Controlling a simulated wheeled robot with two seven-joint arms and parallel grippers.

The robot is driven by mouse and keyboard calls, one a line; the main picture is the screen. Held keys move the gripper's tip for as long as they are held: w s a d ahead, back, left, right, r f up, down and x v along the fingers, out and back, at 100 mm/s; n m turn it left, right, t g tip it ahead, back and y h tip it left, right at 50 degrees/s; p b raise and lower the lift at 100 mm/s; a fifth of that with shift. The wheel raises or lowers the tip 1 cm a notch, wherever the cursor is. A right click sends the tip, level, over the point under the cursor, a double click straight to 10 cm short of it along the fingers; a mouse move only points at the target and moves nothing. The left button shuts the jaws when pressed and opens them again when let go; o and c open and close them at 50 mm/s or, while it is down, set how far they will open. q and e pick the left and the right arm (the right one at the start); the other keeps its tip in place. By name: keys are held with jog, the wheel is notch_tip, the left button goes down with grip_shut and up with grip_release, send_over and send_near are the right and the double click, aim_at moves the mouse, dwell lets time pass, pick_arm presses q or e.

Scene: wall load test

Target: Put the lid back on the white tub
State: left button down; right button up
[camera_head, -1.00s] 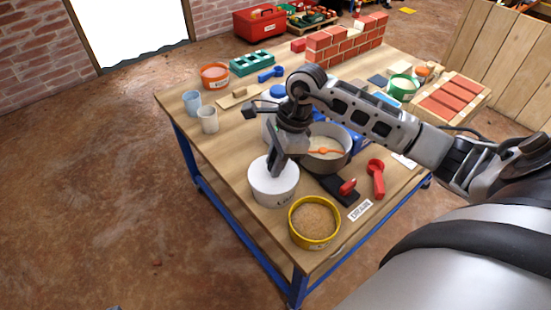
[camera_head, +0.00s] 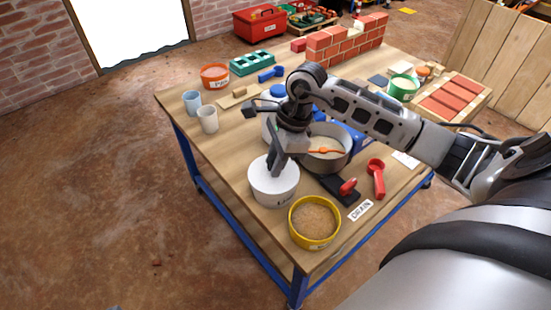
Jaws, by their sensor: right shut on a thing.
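The white tub (camera_head: 273,193) stands upright on the wooden table, near its front left edge. A white lid (camera_head: 262,175) shows at the top of the tub, and I cannot tell whether it is fully seated. My right gripper (camera_head: 275,170) points down over the middle of the tub, shut on the lid. Its fingers hide part of the lid. My left gripper is not in view.
A yellow tub of sand (camera_head: 314,223) stands in front of the white tub. A metal pot (camera_head: 328,160) with an orange spoon is close on the right. A red scoop (camera_head: 376,178) and a black-and-red tool (camera_head: 341,190) lie right.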

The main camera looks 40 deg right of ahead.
jog(key=shift+f+b, duration=0.15)
jog(key=shift+b, duration=0.35)
dwell(1.2)
dwell(0.3)
jog(key=o, duration=1.5)
jog(key=shift+r+p, duration=2.25)
jog(key=shift+r, duration=1.3)
grip_shut()
